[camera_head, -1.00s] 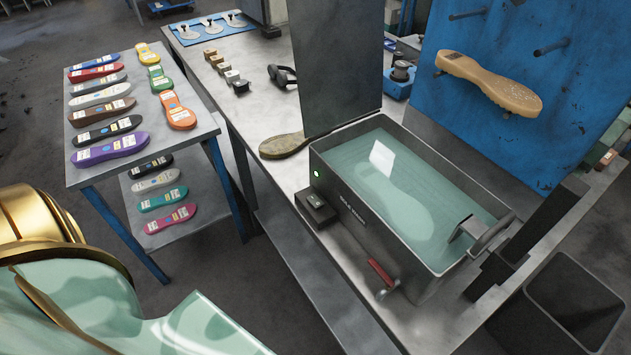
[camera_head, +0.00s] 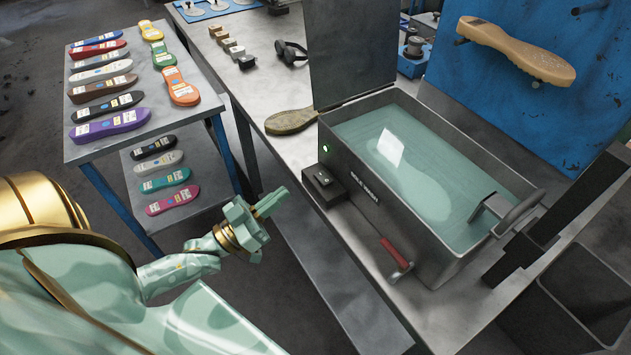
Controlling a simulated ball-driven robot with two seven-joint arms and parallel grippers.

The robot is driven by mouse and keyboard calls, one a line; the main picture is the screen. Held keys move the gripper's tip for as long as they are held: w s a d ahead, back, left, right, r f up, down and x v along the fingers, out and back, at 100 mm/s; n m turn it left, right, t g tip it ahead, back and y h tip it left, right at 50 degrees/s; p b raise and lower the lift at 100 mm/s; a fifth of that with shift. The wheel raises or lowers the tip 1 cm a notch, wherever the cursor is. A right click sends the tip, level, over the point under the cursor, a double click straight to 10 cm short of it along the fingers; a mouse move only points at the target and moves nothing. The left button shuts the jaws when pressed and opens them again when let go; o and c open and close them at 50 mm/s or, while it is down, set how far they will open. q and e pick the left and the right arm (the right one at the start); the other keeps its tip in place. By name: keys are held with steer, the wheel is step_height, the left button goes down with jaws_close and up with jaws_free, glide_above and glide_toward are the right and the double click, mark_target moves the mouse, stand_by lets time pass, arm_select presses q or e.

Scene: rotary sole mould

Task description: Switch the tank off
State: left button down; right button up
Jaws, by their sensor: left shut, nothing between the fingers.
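The tank (camera_head: 362,195) is a dark grey open box of greenish liquid on the metal bench, its lid (camera_head: 349,48) standing up at the back left. A sole shape shows under the liquid. A small black switch box (camera_head: 323,183) with a pale-marked rocker sits at the tank's left front corner. A green light (camera_head: 325,149) glows on the tank wall above it. My left gripper (camera_head: 272,203) is shut and empty, in the air left of the switch box and apart from it. My right gripper is not in view.
A red-handled tool (camera_head: 394,254) lies on the bench before the tank. A metal handle (camera_head: 518,212) sticks out at the tank's right end. A brown sole (camera_head: 290,121) lies left of the lid. A side table (camera_head: 160,110) holds several coloured soles.

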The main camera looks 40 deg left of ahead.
arm_select(q)
step_height(320, 180, up, 3)
glide_above(316, 188)
steer(key=shift+w+a+r, duration=0.15)
steer(key=shift+a+r, duration=0.05)
step_height(316, 188, down, 3)
steer(key=shift+d+f+b, duration=0.1)
steer(key=shift+b, duration=0.8)
steer(key=shift+d+f, duration=0.1)
steer(key=shift+f, duration=0.4)
steer(key=shift+s, duration=0.2)
steer(key=shift+f+m+h+b, duration=0.35)
steer(key=shift+m+h+b, duration=0.1)
steer(key=shift+m, duration=0.35)
steer(key=r+p, duration=0.4)
steer(key=r, duration=0.1)
steer(key=shift+d, duration=0.2)
steer(key=v, duration=1)
steer(key=shift+a+f, duration=0.2)
steer(key=shift+f, duration=0.1)
